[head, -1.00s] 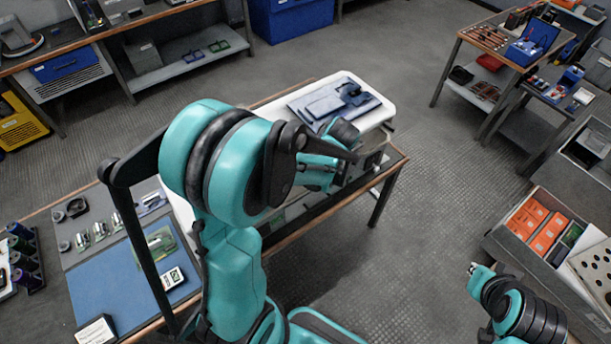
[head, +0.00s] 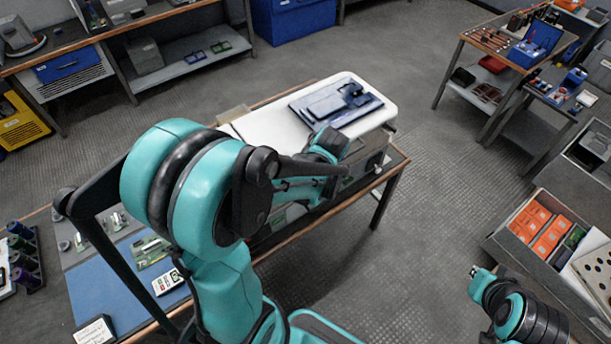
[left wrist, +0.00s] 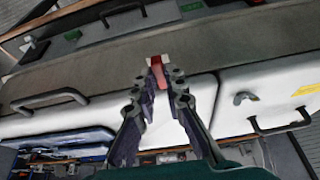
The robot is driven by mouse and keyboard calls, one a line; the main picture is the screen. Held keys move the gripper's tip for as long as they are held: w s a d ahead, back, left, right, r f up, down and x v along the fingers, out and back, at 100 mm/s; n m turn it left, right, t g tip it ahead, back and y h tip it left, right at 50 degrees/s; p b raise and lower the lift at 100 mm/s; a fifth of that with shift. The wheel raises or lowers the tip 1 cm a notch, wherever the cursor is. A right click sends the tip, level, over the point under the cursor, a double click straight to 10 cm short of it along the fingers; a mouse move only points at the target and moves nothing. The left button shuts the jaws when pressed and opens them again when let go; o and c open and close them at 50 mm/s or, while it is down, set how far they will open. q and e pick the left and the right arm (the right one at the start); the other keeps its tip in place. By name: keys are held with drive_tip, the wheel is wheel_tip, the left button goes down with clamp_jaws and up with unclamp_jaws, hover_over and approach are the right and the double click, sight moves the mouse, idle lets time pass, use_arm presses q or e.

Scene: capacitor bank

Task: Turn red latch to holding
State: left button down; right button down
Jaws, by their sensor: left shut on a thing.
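A small red latch (left wrist: 157,72) shows between my left fingertips in the left wrist view, against a grey strip along the white cabinet. My left gripper (left wrist: 161,78) is shut on the red latch. Its two dark fingers reach up from the bottom of that view. In the head view my left arm hides the latch, and the left gripper cannot be made out there. The white cabinet (head: 232,133) stands on the workbench, with a blue device on its top. My right arm's end shows at the lower right of the head view; its fingers cannot be made out.
A blue mat (head: 105,275) with boards and a meter covers the bench's near left. The white cabinet's dark handle (left wrist: 280,124) sticks out at right in the left wrist view. A crate with orange boxes (head: 535,222) stands at the right. The floor between is clear.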

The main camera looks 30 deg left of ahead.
use_arm(q)
drive_tip(key=c, duration=1.9)
unclamp_jaws()
drive_tip(key=shift+o, duration=0.2)
drive_tip(key=v, duration=1.2)
drive_tip(key=s+d+f+m+t+h+b, duration=0.2)
drive_tip(key=s+d+f+m+b, duration=0.1)
drive_tip(key=f+m+b, duration=0.3)
drive_tip(key=s+d+f+m+t+h+b, duration=0.2)
drive_tip(key=s+d+f+m+t+b, duration=0.1)
drive_tip(key=f+m+b, duration=0.3)
drive_tip(key=shift+s+d+m, duration=0.4)
drive_tip(key=shift+d+m, duration=0.1)
drive_tip(key=shift+d, duration=0.2)
